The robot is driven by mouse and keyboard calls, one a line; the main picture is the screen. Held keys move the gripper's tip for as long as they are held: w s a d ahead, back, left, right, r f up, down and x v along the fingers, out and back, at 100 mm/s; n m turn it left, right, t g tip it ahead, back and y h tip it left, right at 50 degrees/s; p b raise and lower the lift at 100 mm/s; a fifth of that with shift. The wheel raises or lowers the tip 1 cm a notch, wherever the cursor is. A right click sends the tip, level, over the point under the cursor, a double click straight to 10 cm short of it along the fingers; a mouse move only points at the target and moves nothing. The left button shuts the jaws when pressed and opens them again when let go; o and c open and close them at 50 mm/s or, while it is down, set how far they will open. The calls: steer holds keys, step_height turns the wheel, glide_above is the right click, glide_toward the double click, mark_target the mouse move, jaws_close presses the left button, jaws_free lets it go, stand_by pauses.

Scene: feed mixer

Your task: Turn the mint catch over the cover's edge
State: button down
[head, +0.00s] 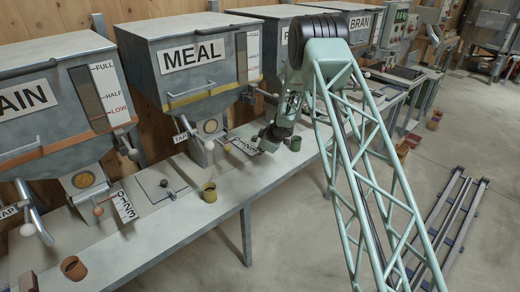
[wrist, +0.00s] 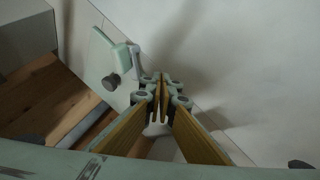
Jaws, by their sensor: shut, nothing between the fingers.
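The mint catch (wrist: 114,56) shows in the wrist view, left of and above my fingertips, as a small pale-green lever on a light plate that looks like the cover (wrist: 88,28). A grey bent piece (wrist: 137,60) lies right beside the catch, close to my fingertips. A dark round knob (wrist: 110,82) sits just below the catch. My gripper (wrist: 162,98) is shut and empty, its yellow-faced fingers together. I cannot tell whether it touches the grey piece. In the head view my gripper (head: 268,142) is low over the bench; the catch cannot be made out there.
The MEAL hopper (head: 200,65) stands left of my gripper above the long grey bench (head: 225,182). A wooden surface (wrist: 60,95) shows left in the wrist view.

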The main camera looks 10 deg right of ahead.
steer(key=shift+w+d+p, duration=0.2)
steer(key=shift+w+d, duration=0.05)
steer(key=shift+w, duration=0.45)
steer(key=shift+w+d+p, duration=0.2)
steer(key=shift+w+d, duration=0.05)
steer(key=shift+w, duration=0.4)
